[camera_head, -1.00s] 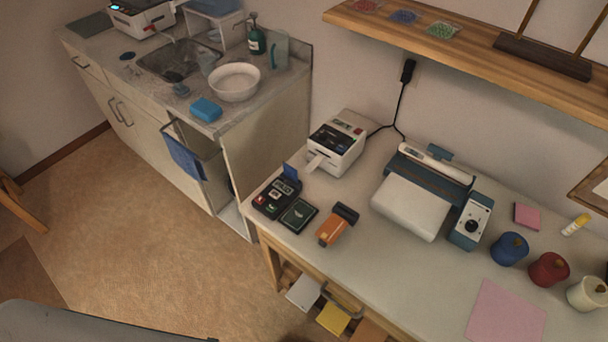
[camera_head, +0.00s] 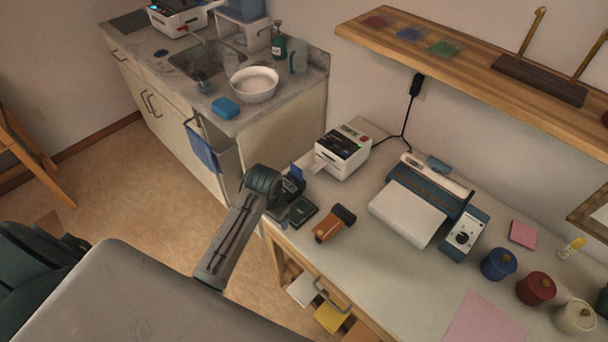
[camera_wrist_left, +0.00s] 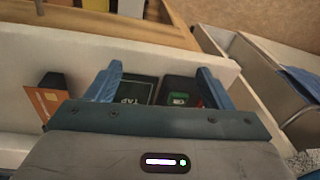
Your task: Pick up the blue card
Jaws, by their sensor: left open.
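The blue card (camera_head: 296,171) stands upright at the back of the dark card terminal (camera_head: 297,187), near the left end of the worktable. The end of my left arm covers much of the terminal in the head view. In the left wrist view my left gripper (camera_wrist_left: 158,80) is open and empty. Its fingers are spread above the table, with the black TAP pad (camera_wrist_left: 137,90) and the terminal (camera_wrist_left: 178,91) showing between them. I cannot make out the blue card in the wrist view. My right gripper is not in view.
Beside the terminal are the black pad (camera_head: 303,211) and an orange device (camera_head: 334,223). A white printer (camera_head: 343,152) stands behind, and a laminator (camera_head: 425,205) to the right. An open drawer (camera_head: 330,310) holds cards.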

